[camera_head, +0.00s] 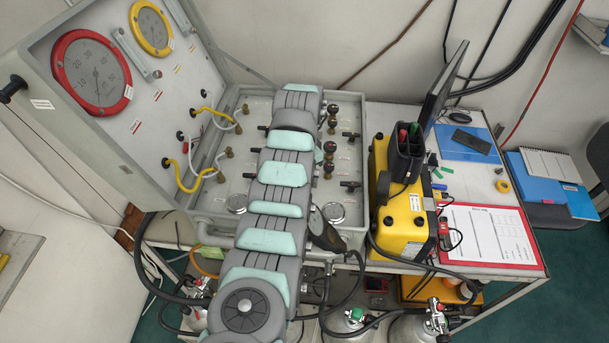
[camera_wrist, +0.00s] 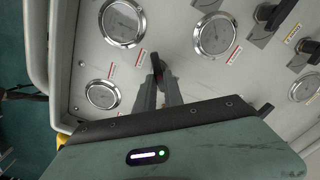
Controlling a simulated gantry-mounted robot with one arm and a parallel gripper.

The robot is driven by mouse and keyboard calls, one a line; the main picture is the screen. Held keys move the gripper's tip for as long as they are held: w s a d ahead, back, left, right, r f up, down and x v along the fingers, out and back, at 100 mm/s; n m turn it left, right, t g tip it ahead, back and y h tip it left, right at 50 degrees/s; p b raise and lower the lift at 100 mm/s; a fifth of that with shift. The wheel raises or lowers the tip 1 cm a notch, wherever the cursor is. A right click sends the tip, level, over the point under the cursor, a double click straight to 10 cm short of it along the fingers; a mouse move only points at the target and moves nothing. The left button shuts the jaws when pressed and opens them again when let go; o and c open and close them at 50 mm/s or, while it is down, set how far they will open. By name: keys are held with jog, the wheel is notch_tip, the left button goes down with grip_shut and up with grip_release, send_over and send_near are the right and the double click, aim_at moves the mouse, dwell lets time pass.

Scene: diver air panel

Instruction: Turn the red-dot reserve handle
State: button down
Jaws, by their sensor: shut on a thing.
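The grey panel (camera_head: 205,211) lies flat in the open case on the table, with black handles and round gauges on it. In the wrist view, my gripper (camera_wrist: 158,82) points at the panel (camera_wrist: 185,68), and its fingers are closed around a dark handle (camera_wrist: 156,62). The handle's tip shows between and just beyond the fingers. Its dot is too small to make out. In the head view my arm covers the middle of the panel and hides the gripper and the held handle. Other black handles show to the right of my arm (camera_head: 350,184) and at its left edge (camera_head: 249,175).
In the wrist view, gauges (camera_wrist: 122,22) (camera_wrist: 215,35) (camera_wrist: 103,94) surround the fingers, and another black handle (camera_wrist: 276,18) stands at the upper right. The raised case lid (camera_head: 150,105) is at the left. A yellow case (camera_head: 402,215) stands right of the panel.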

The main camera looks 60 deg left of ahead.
jog(key=n+b, duration=0.1)
jog(key=n, duration=0.3)
jog(key=shift+f+n+b, duration=0.1)
jog(key=shift+n+b, duration=0.2)
jog(key=shift+b, duration=0.1)
jog(key=shift+s+a+n+b, duration=0.15)
jog(key=shift+n+b, duration=1.1)
jog(key=shift+n, duration=1.35)
jog(key=c, duration=1.5)
grip_release()
jog(key=shift+o, duration=0.2)
notch_tip(320, 180, up, 11)
